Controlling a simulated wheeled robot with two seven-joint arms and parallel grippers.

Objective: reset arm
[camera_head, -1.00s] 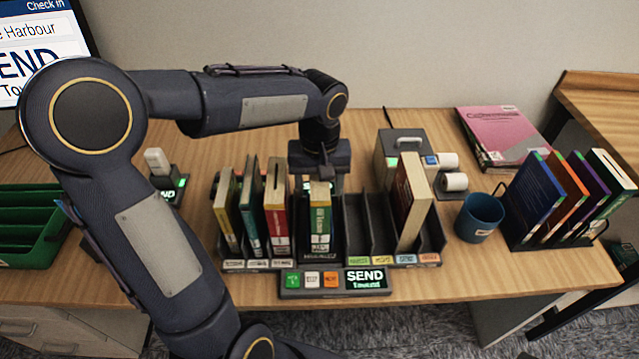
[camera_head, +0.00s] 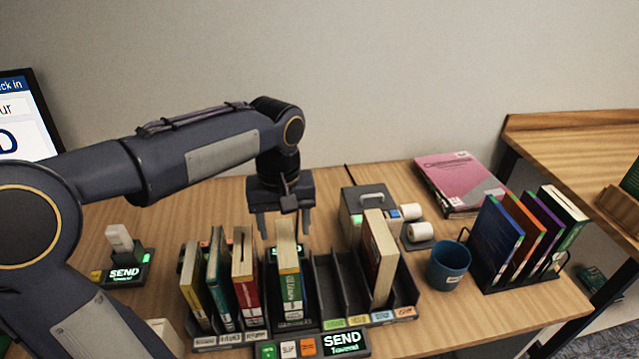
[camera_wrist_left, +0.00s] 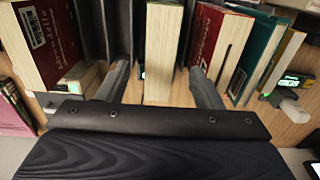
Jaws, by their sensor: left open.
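My left gripper (camera_head: 284,225) hangs fingers down above the back of the sorter rack in the head view, open and empty. The green and cream book (camera_head: 290,278) stands upright in a slot just in front of it. In the left wrist view the fingers (camera_wrist_left: 160,88) are spread apart, with a cream book block (camera_wrist_left: 163,50) showing between them, free of both. The sorter rack (camera_head: 327,290) also holds a red book (camera_head: 245,275), a teal book (camera_head: 221,280) and others on its left, and a cream and red book (camera_head: 378,258) on its right. My right gripper is out of view.
A button panel with a SEND display (camera_head: 343,342) sits at the rack's front. A grey label printer (camera_head: 362,203), a blue mug (camera_head: 448,262), a pink magazine (camera_head: 458,182) and a book holder (camera_head: 520,280) stand to the right. A scanner stand (camera_head: 122,270) is at left.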

